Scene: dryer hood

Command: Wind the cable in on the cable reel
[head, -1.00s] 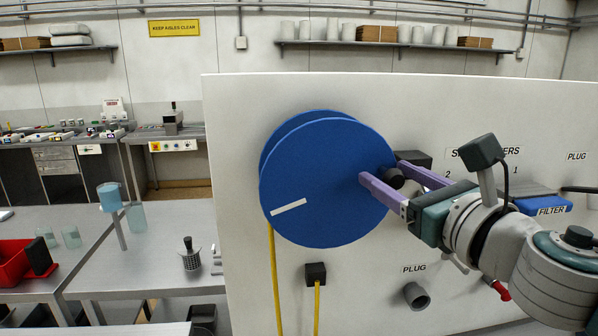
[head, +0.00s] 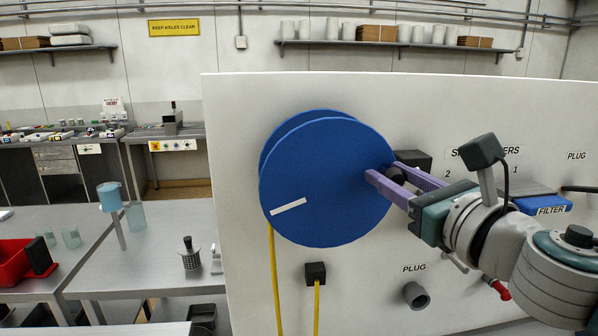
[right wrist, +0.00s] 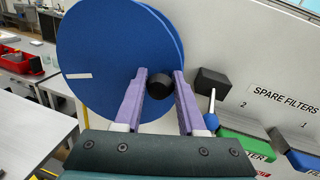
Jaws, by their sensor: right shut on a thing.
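The blue cable reel (head: 320,185) is mounted on the white panel, with a white mark at its lower left. Its black knob (head: 394,175) is at the right side of the disc and also shows in the right wrist view (right wrist: 158,88). A yellow cable (head: 274,285) hangs down from the reel's left side. Another yellow length (head: 317,305) hangs below a black block (head: 315,273). My right gripper (head: 388,174) reaches in from the right. Its purple fingers are shut on the knob, one on each side. My left gripper is not in view.
The panel (head: 235,140) also carries a grey plug socket (head: 416,295), a dark block behind the gripper and a blue filter (head: 543,203). Metal tables (head: 150,250) with a red bin (head: 15,262) stand to the left.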

